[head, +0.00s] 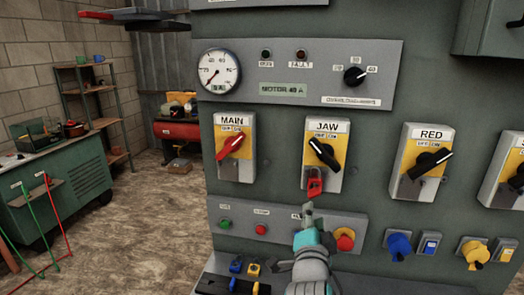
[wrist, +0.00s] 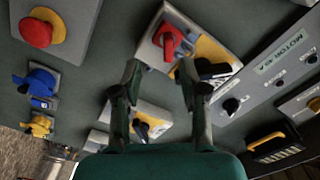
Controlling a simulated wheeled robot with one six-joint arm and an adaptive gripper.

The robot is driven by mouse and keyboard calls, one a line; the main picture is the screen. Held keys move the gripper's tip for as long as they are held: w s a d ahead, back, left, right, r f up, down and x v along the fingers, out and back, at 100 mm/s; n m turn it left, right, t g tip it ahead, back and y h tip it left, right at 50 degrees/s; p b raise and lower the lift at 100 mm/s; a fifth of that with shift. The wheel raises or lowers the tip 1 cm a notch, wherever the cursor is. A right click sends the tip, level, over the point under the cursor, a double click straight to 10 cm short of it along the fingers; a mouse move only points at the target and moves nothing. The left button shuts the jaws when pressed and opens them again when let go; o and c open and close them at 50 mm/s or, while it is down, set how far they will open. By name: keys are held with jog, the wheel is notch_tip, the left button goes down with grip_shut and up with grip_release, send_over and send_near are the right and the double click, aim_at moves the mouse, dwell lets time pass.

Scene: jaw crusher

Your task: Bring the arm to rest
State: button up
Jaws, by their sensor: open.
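My gripper (head: 308,215) is in front of the grey control panel (head: 375,205), just below the JAW switch (head: 323,153). In the wrist view my gripper (wrist: 160,72) has its two fingers spread apart, with nothing between them. A red padlock (head: 314,184) hangs at the lower part of the JAW switch, below its black handle. The padlock also shows in the wrist view (wrist: 168,42), beyond the fingertips; I see no contact. My wrist covers part of the lower button strip in the head view.
The MAIN switch (head: 235,147) has a red handle, the RED switch (head: 425,163) a black one. A red stop button (head: 345,239) is close right of my gripper. Coloured padlocks (head: 244,268) sit below left. A green workbench (head: 55,190) stands left; open floor lies between.

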jog(key=s+f+n+g+y, duration=0.1)
jog(key=s+f+n+y, duration=0.65)
jog(key=s+f, duration=1.55)
jog(key=s+d+f+n+g+h, duration=0.1)
jog(key=s+n, duration=0.6)
jog(key=s, duration=1.9)
jog(key=shift+s+h, duration=0.3)
jog(key=shift+h, duration=0.35)
